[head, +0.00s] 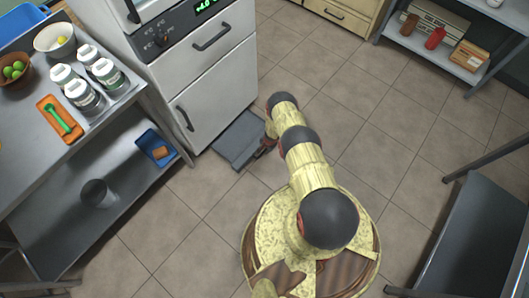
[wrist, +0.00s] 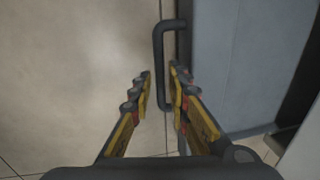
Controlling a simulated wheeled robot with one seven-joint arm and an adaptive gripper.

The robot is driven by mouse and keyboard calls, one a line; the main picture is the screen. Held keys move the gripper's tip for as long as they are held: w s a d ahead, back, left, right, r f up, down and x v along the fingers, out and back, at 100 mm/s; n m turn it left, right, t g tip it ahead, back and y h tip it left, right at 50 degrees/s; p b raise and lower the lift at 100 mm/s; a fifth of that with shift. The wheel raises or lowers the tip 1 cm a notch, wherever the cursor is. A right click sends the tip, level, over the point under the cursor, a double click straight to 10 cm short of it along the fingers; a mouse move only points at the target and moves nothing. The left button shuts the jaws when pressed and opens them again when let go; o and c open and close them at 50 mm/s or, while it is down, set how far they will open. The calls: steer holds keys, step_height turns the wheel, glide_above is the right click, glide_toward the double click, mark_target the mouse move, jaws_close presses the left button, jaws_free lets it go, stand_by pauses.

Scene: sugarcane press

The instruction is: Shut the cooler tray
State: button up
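The cooler tray (head: 237,140) is a flat grey tray standing out at floor level from the bottom of the white cooler (head: 205,75). In the wrist view its grey-blue surface (wrist: 250,65) fills the right side. A dark bar handle (wrist: 158,45) runs along its front edge. My gripper (head: 265,148) is low at the tray's outer edge in the head view, partly hidden by my arm. In the wrist view my gripper (wrist: 161,75) is open, with a yellow finger on each side of the handle's bar. I cannot tell whether either finger touches it.
A metal table (head: 60,185) with jars and bowls stands left of the cooler, with a blue bin (head: 153,143) on its lower shelf. A shelf unit (head: 440,45) is at the back right and a dark bench (head: 470,235) at the right. Tiled floor between is clear.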

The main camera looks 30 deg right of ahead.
steer(key=shift+w+f, duration=0.1)
steer(key=shift+f, duration=0.05)
steer(key=c, duration=0.4)
jaws_close()
stand_by(0.5)
